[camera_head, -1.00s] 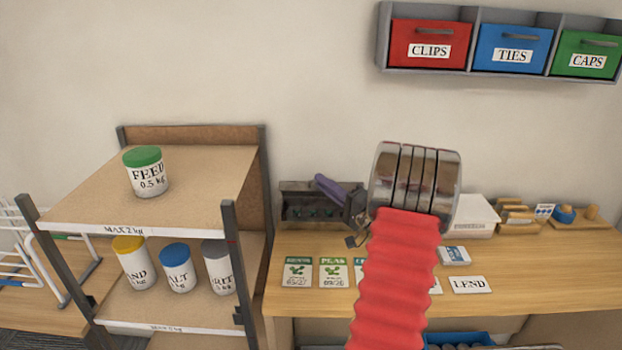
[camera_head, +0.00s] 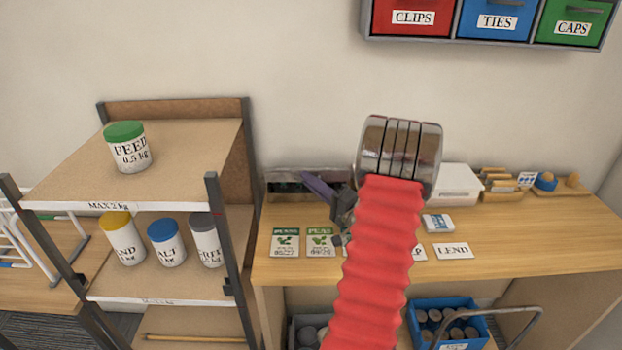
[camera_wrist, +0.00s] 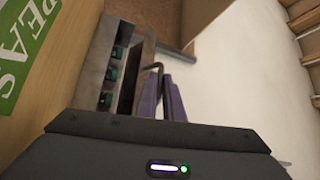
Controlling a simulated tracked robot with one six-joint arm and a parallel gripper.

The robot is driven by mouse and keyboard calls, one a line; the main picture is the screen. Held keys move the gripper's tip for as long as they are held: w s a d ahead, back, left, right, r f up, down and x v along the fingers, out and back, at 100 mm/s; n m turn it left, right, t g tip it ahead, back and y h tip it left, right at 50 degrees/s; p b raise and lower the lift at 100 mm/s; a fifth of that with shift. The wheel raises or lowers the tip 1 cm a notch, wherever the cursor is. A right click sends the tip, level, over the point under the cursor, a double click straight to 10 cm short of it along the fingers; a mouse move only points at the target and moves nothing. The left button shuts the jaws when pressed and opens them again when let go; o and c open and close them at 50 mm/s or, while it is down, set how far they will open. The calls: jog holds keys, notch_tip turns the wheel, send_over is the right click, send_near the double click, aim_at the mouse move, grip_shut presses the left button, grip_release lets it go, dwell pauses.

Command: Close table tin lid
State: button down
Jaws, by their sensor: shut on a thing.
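The tin (camera_head: 283,196), a long dark metal box, stands at the back of the wooden table, partly hidden by my arm. In the wrist view, small green-topped items sit in a row inside the tin (camera_wrist: 92,75), so it is open. Its lid (camera_wrist: 146,60) seems to be the panel along the open side; its exact angle is unclear. My gripper (camera_head: 318,186) has purple fingers at the tin's right part. In the wrist view my gripper (camera_wrist: 162,98) is closed around a dark bent bar, apparently the lid's handle.
A white box (camera_head: 458,184) is to the right. A shelf rack with jars (camera_head: 128,147) stands left. A blue crate (camera_head: 481,328) is below the table.

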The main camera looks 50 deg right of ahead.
jog(key=shift+d+f, duration=0.15)
jog(key=shift+d, duration=0.1)
jog(key=c, duration=2.2)
grip_release()
jog(key=shift+w, duration=0.1)
jog(key=shift+a, duration=0.1)
jog(key=v, duration=0.4)
jog(key=r+v, duration=0.1)
jog(key=v, duration=0.3)
jog(key=r+v, duration=0.1)
jog(key=v, duration=0.3)
jog(key=shift+s+a+r, duration=0.1)
jog(key=shift+s+r, duration=0.05)
jog(key=shift+s, duration=0.55)
jog(key=shift+o, duration=0.2)
